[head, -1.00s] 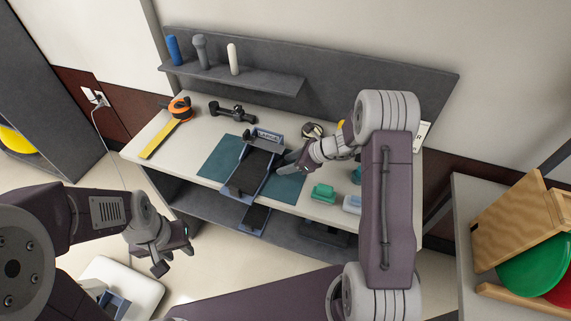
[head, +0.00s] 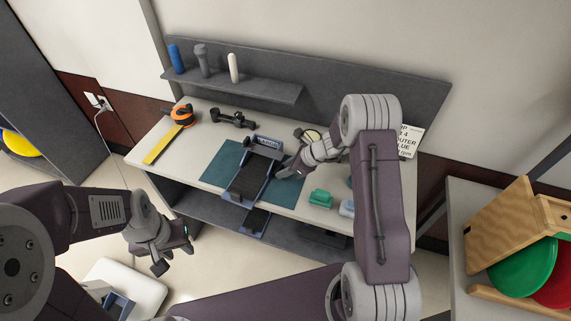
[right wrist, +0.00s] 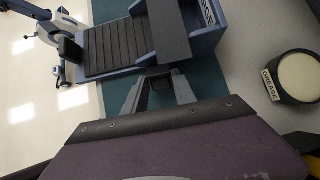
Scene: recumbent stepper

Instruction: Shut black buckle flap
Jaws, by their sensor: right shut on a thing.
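A blue-framed pedal (head: 270,161) with a dark ribbed tread (right wrist: 112,48) lies on the teal mat (head: 222,163). A wide dark strap (right wrist: 168,30) crosses the tread in the right wrist view. The small black buckle flap (right wrist: 160,77) is at the strap's near end, by the pedal's side. My right gripper (right wrist: 158,92) has its fingers on either side of this black part and is shut on it; the fingers partly hide it. In the head view my right gripper (head: 284,172) is at the pedal's right side. My left gripper (head: 174,257) is open and empty, off the bench's front.
A grease tin (right wrist: 298,77) stands right of the pedal. A green block (head: 320,198) and a pale block (head: 347,208) lie near the front edge. A shelf (head: 270,88) runs along the back.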

